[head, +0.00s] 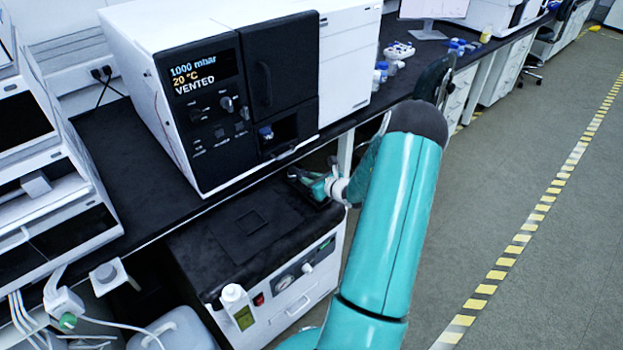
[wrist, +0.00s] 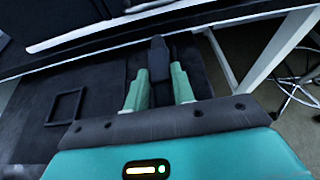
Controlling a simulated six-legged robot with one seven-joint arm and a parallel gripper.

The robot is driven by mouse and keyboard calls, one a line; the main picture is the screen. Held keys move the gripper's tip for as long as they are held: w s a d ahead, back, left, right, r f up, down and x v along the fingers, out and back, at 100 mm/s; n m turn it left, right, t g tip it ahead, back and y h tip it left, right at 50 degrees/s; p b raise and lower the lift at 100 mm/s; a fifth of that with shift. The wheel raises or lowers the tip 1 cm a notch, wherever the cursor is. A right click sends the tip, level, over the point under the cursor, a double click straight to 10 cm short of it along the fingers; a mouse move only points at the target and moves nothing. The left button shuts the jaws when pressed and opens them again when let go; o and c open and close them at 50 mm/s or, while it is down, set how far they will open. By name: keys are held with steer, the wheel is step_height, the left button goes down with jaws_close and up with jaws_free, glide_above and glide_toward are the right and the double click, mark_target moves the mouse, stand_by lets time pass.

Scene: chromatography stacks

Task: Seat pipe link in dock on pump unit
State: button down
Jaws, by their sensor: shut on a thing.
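The pump unit (head: 190,246) is a low white cabinet with a black top, under the bench edge. A raised square outline on its top, which looks like the dock, shows empty in the head view (head: 254,222) and at the left in the wrist view (wrist: 50,110). My gripper (head: 312,184) is over the far right part of the pump unit's top. In the wrist view its green fingers (wrist: 160,74) are shut on a dark upright piece, seemingly the pipe link (wrist: 158,52). Its lower part is hidden between the fingers. I cannot tell whether it touches the surface beneath.
The white instrument (head: 165,110) reading "VENTED" stands on the black bench above. The bench edge (wrist: 150,28) runs close beyond my gripper. A bench leg (wrist: 278,55) is at the right. Open floor lies right.

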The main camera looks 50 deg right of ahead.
steer(key=c, duration=1.1)
jaws_free()
steer(key=v, duration=1.3)
steer(key=shift+s, duration=0.4)
steer(key=shift+a+r, duration=0.1)
steer(key=w+a+r+n+g+y, duration=0.25)
steer(key=a+r+n, duration=0.3)
steer(key=a, duration=0.35)
steer(key=w+a+r+n+g+y, duration=0.25)
steer(key=a+r+n, duration=0.35)
steer(key=a, duration=0.4)
steer(key=w+a+r+n+g+y, duration=0.1)
steer(key=w+a+r+n+y, duration=0.2)
steer(key=a+n, duration=0.5)
steer(key=s+a+r+n+g+h, duration=0.1)
steer(key=s+a+r+n+h, duration=0.5)
steer(key=s+a+r+n, duration=0.6)
steer(key=s+a+n, duration=0.3)
steer(key=n, duration=0.2)
steer(key=shift+r+n+g+h, duration=0.3)
steer(key=shift+r+n+g, duration=0.05)
steer(key=shift+g, duration=0.05)
